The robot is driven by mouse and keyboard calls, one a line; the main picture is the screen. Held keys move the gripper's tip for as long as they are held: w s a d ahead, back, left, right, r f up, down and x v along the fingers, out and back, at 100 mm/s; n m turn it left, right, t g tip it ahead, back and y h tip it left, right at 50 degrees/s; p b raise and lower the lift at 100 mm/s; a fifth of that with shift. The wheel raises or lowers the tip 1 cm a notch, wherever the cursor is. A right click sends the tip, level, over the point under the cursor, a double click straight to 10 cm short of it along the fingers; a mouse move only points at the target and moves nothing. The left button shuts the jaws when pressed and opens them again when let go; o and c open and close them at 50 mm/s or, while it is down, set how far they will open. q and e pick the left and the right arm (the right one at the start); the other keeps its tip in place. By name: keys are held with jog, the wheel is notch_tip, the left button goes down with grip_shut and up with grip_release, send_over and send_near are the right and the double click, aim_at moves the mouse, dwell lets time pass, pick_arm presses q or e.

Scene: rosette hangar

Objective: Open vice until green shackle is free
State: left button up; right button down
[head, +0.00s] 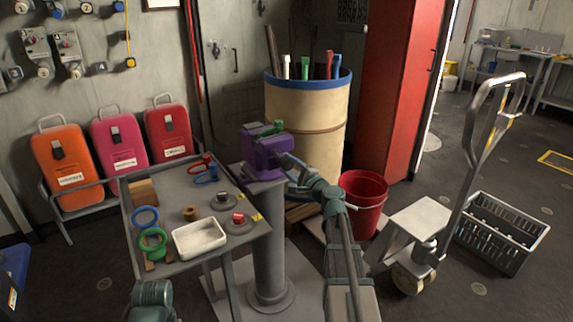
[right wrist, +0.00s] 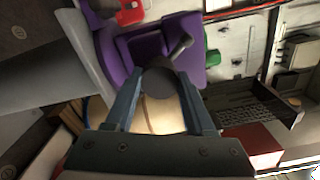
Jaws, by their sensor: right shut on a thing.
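The purple vice (head: 262,158) stands on top of a grey pedestal, and its body also shows in the right wrist view (right wrist: 115,50). The green shackle (head: 277,127) sits at the top of the vice, at its jaws; I cannot tell how tightly it is held. In the right wrist view a small green part (right wrist: 212,57) shows beyond the purple jaw. My right gripper (head: 288,170) is at the front of the vice. Its fingers (right wrist: 162,88) are shut on the dark round hub of the vice handle (right wrist: 160,82), with the bar (right wrist: 181,46) sticking out.
A grey table (head: 180,265) left of the pedestal (head: 268,235) holds a white tray (head: 200,238), rings and small parts. A tan barrel (head: 312,115) stands behind the vice. A red bucket (head: 363,200) and a pallet truck (head: 420,222) stand to the right.

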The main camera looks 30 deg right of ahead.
jog(key=n, duration=0.4)
jog(key=shift+s+n, duration=0.1)
jog(key=shift+n, duration=0.2)
jog(key=n, duration=0.9)
jog(key=shift+s, duration=0.1)
jog(key=shift+n, duration=0.3)
jog(key=n, duration=0.3)
jog(key=shift+n, duration=0.4)
jog(key=n, duration=0.9)
jog(key=shift+s, duration=0.1)
jog(key=shift+n, duration=1.1)
